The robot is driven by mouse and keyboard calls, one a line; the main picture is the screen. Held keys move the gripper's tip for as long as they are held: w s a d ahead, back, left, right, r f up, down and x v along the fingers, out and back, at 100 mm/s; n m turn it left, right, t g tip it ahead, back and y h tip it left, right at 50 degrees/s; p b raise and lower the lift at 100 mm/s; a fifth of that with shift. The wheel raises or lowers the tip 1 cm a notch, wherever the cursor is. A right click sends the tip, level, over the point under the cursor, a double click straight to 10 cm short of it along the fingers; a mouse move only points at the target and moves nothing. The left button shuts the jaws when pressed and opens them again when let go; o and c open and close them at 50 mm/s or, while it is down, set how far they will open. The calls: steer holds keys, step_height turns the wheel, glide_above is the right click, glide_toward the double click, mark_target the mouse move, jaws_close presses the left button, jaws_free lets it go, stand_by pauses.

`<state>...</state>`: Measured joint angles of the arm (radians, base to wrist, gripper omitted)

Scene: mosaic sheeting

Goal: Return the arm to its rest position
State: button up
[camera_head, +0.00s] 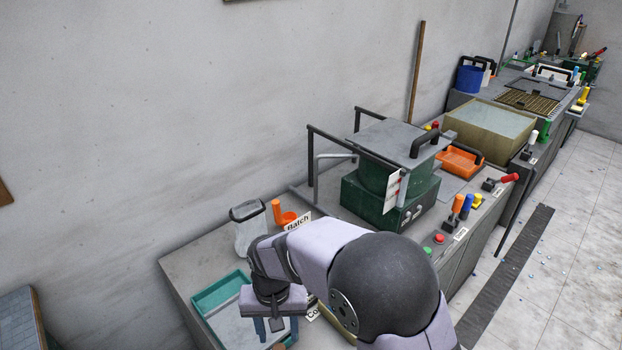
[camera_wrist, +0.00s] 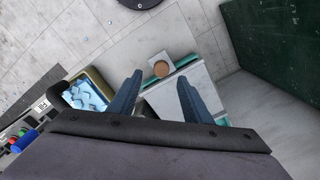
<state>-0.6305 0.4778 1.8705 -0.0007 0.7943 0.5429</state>
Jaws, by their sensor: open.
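My gripper (camera_head: 275,328) hangs at the bottom of the head view, pointing down over a teal-rimmed tray (camera_head: 219,290) on the near grey bench. In the wrist view its two blue-grey fingers (camera_wrist: 160,98) are spread apart with nothing between them. The tray also shows in the wrist view (camera_wrist: 182,62), beyond and between the fingers. I cannot tell the exact height of the fingers above it. My arm hides part of the bench to the right of the gripper in the head view.
A clear container with a dark rim (camera_head: 247,225) and an orange scoop-like item (camera_head: 285,215) stand behind the gripper. A green machine with a grey lid (camera_head: 392,175) stands to the right. A yellow bin with pale blue pieces (camera_wrist: 88,90) shows in the wrist view.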

steer(key=shift+a+n, duration=0.1)
steer(key=shift+n, duration=0.4)
steer(key=s+d+f+n+g+h, duration=0.1)
steer(key=s+d+f+n+g, duration=0.2)
steer(key=s+d, duration=0.7)
steer(key=s+d+r+m+t+y, duration=0.1)
steer(key=d+r+m+t, duration=0.2)
steer(key=d, duration=1.1)
step_height(320, 180, up, 3)
steer(key=shift+d+r+m, duration=0.15)
steer(key=shift+r+m, duration=0.05)
steer(key=shift+m, duration=0.8)
